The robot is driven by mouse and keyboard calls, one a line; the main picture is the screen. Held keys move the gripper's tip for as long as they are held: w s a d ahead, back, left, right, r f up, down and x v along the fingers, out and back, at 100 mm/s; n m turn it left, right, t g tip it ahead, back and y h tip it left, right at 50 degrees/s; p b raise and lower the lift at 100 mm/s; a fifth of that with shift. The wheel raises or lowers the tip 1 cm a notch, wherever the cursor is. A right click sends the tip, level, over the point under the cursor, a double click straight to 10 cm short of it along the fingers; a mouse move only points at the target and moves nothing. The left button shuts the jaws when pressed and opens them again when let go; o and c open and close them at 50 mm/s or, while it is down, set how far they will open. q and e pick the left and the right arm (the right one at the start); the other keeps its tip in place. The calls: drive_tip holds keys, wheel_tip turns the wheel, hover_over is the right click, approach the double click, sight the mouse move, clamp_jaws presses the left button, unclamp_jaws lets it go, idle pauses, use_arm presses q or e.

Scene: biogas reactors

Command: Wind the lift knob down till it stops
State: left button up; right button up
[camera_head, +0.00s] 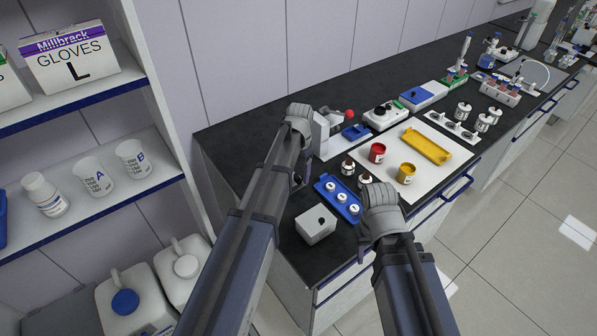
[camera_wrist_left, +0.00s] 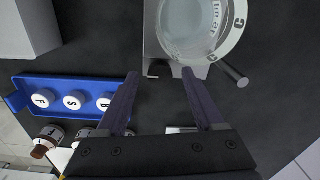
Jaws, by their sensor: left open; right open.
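In the left wrist view a pale device with a round glassy top (camera_wrist_left: 188,28) and a lettered ring stands on the black bench. I cannot tell for sure which is the lift knob. My left gripper (camera_wrist_left: 160,74) is open and empty, its fingertips on either side of the small dark knob in the picture; contact is not clear. In the head view my arm largely hides this device. My right gripper (camera_head: 375,190) is over the bench's front, its fingers mostly hidden.
A blue tray (camera_wrist_left: 20,101) with white-capped vials lies left of the left gripper. A grey box (camera_head: 316,224) stands near the bench's front corner. Brown bottles (camera_head: 348,166), a red cup (camera_head: 377,153) and a yellow cup (camera_head: 406,173) stand close to my right gripper.

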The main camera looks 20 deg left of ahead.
sight(299, 176)
use_arm(q)
wheel_tip(299, 176, up, 8)
drive_tip(key=p, duration=0.7)
drive_tip(key=shift+d+f, duration=0.1)
drive_tip(key=shift+f, duration=0.1)
drive_tip(key=shift+f, duration=0.1)
drive_tip(key=s+d, duration=0.4)
drive_tip(key=s, duration=0.4)
drive_tip(key=s+d+n, duration=0.1)
drive_tip(key=s+d, duration=0.4)
drive_tip(key=s, duration=0.3)
drive_tip(key=s+d+y, duration=0.1)
drive_tip(key=s+d, duration=0.3)
drive_tip(key=s, duration=0.4)
drive_tip(key=shift+d+n, duration=0.2)
drive_tip(key=shift+n, duration=0.2)
